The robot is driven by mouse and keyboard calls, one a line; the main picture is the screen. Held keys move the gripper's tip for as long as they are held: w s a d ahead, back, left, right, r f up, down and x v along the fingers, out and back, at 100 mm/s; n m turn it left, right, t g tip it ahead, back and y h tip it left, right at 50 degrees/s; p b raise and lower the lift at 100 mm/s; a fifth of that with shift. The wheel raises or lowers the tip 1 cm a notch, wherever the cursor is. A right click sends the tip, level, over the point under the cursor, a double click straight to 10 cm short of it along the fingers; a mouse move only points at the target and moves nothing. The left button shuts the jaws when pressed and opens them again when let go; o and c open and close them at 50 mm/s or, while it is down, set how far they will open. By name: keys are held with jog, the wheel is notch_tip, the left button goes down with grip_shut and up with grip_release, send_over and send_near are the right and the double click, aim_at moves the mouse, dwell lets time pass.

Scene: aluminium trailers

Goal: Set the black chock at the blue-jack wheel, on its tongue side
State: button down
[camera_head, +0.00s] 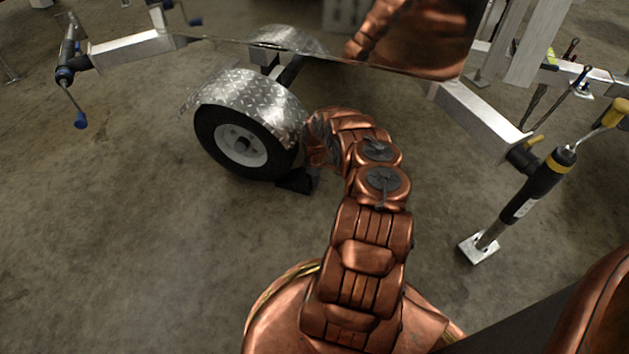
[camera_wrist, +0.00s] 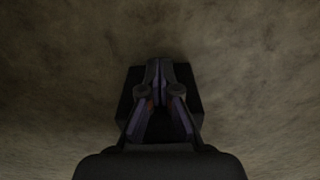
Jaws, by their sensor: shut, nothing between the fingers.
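The black chock (camera_wrist: 128,92) shows in the wrist view as a dark block behind my gripper's fingers. My gripper (camera_wrist: 159,72) is shut with its fingertips together over the block; whether they touch it I cannot tell. In the head view a black wedge shape, likely the chock (camera_head: 291,184), is on the floor at the right side of a tyre. The wheel (camera_head: 241,146) has a pale rim under a diamond-plate fender (camera_head: 250,95). A jack with blue handles (camera_head: 66,76) stands to its left. My gripper is mostly hidden by my arm in the head view.
A reflective trailer panel (camera_head: 330,35) overhangs behind my arm. A jack with a yellow-and-black top (camera_head: 548,175) stands at the right on a square foot, beside an aluminium beam (camera_head: 485,112). The concrete floor (camera_head: 110,220) at left is clear.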

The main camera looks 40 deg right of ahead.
jog(key=s, duration=0.1)
jog(key=s+d+p, duration=0.1)
jog(key=s+r+p, duration=0.1)
jog(key=shift+s+d, duration=0.25)
notch_tip(320, 180, up, 9)
jog(key=p, duration=0.3)
jog(key=shift+w, duration=0.15)
